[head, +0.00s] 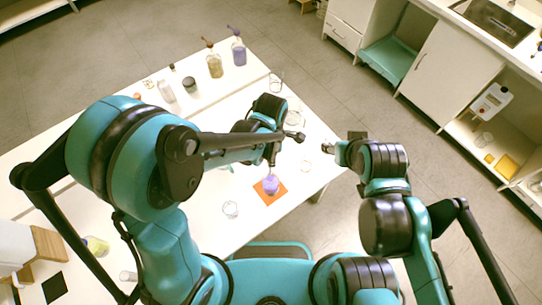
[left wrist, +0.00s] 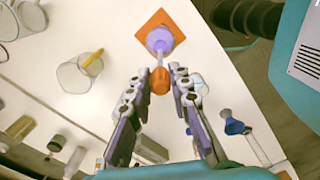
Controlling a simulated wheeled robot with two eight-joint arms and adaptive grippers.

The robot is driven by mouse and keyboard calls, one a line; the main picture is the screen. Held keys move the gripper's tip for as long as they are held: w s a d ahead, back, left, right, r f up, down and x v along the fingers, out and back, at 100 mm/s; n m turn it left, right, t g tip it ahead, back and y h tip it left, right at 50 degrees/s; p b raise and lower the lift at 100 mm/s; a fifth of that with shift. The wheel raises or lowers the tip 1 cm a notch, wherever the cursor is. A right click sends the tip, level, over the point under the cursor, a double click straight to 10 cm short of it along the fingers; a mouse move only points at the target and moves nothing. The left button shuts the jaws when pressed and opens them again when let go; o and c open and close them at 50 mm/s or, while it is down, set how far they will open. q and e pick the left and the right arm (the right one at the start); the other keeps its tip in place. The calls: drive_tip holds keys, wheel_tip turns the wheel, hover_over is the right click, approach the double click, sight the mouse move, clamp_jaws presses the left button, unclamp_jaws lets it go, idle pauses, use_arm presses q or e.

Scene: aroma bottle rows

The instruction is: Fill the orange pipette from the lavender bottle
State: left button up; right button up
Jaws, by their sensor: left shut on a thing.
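The lavender bottle (head: 271,185), small and purple, stands on an orange square mat (head: 264,198). In the left wrist view, the bottle (left wrist: 160,38) is straight beyond my fingertips. The pipette's orange bulb (left wrist: 160,82) is between the fingers of my left gripper (left wrist: 161,78), which is shut on it. Its pale stem points to the bottle mouth. I cannot tell how deep the tip sits. In the head view, my left gripper (head: 270,147) is above the bottle, mostly hidden by my arm. My right gripper (head: 342,142) is off the table's right side, fingers apart and empty.
An amber bottle (head: 215,65) and a larger purple bottle (head: 239,53) stand at the back. A glass (left wrist: 74,77) holding a yellow stick shows in the left wrist view. The table's right edge is near the mat.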

use_arm(q)
clamp_jaws()
drive_tip(key=shift+f, duration=0.1)
drive_tip(key=shift+f+b, duration=4.95)
drive_tip(key=shift+f, duration=0.25)
unclamp_jaws()
idle(1.9)
